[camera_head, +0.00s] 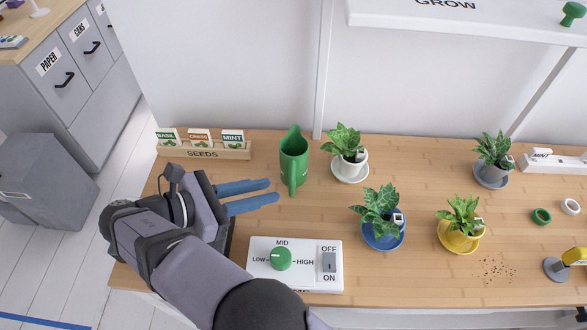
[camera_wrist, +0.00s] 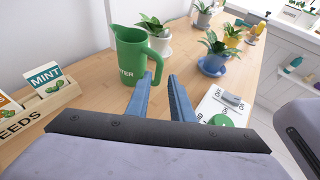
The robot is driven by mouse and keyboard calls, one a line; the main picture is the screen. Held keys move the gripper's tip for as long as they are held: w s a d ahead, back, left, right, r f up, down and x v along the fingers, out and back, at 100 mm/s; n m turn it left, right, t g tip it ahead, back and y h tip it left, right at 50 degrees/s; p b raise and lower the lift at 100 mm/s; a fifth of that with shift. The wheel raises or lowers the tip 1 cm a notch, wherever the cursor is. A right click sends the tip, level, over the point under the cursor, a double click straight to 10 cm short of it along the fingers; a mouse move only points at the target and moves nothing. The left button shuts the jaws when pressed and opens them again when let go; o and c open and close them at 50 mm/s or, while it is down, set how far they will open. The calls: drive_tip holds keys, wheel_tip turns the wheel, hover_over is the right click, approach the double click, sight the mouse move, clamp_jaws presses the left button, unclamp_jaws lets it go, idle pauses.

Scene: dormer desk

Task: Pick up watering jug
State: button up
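The green watering jug (camera_head: 293,160) stands upright on the wooden desk near the wall, between the seed rack and the white potted plant. In the wrist view the jug (camera_wrist: 131,57) is just beyond the fingertips, with its handle facing right and white lettering on its side. My gripper (camera_head: 272,190) has two blue fingers that are apart, with nothing between them. It is low over the desk, in front and to the left of the jug. In the wrist view the gripper (camera_wrist: 160,82) points towards the jug's lower right side and handle, not touching as far as I can tell.
A wooden seed rack (camera_head: 176,151) stands left of the jug. A white control panel (camera_head: 308,258) with a green knob lies in front. Potted plants in a white pot (camera_head: 349,170), a blue pot (camera_head: 381,232) and a yellow pot (camera_head: 457,240) stand to the right. A shelf (camera_head: 450,24) overhangs the back right.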

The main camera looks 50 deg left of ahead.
sight(294, 165)
drive_tip(key=shift+p+x, duration=0.8)
drive_tip(key=shift+x, duration=5.2)
drive_tip(key=shift+r, duration=0.15)
clamp_jaws()
